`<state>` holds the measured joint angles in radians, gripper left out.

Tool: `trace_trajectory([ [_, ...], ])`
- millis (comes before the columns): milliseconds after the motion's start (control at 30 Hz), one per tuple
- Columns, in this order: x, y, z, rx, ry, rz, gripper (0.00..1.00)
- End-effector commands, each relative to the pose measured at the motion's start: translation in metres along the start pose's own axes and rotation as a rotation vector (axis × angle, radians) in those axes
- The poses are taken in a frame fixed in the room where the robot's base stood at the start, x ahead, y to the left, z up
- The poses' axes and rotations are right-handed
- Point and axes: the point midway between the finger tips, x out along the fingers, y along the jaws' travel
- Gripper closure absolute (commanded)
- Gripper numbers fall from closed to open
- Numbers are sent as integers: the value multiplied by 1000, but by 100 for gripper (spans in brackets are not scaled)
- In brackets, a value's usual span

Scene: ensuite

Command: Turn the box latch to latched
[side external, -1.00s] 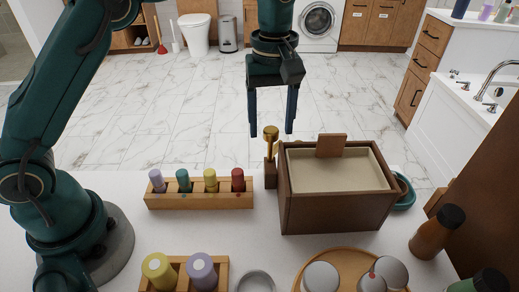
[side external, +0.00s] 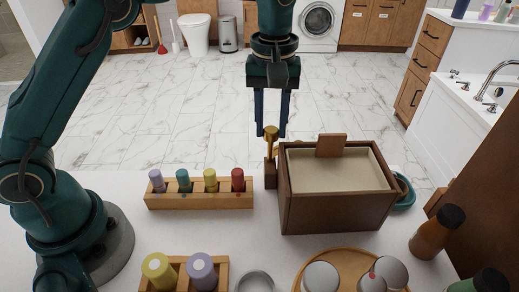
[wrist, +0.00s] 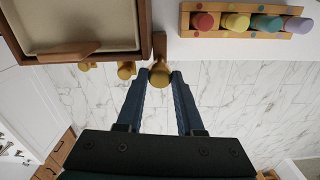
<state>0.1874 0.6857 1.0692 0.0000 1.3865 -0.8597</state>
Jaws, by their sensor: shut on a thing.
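A brown wooden box (side external: 338,208) with a cream top stands at the table's far edge. Its brass latch knob (side external: 271,132) stands up beside the box's left side, above a small wooden block (side external: 270,176). My gripper (side external: 271,133) points down from above, with one finger on each side of the knob. In the wrist view, the knob (wrist: 159,76) sits between the fingertips (wrist: 161,74), which are shut on it. The box (wrist: 145,20) shows at the top left there. The fingers partly hide the knob's sides.
A wooden rack (side external: 200,200) with several coloured bottles stands left of the box. A round wooden tray (side external: 312,258) and an amber bottle (side external: 436,233) are in front. A teal dish (side external: 405,194) lies right of the box. Space above the box is clear.

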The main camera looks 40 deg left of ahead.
Motion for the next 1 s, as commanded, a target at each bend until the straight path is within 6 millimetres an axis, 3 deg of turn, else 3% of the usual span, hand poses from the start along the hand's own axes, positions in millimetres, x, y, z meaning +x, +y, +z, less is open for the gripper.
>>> trace_trajectory([
  [333, 0, 0, 0, 29, -1, 0, 100],
  [367, 0, 0, 0, 29, -1, 0, 56],
  [400, 0, 0, 0, 29, -1, 0, 41],
  [433, 0, 0, 0, 28, -1, 0, 34],
  [767, -1, 0, 0, 28, 0, 0, 34],
  [1000, -23, 1, -1, 28, 3, 3, 34],
])
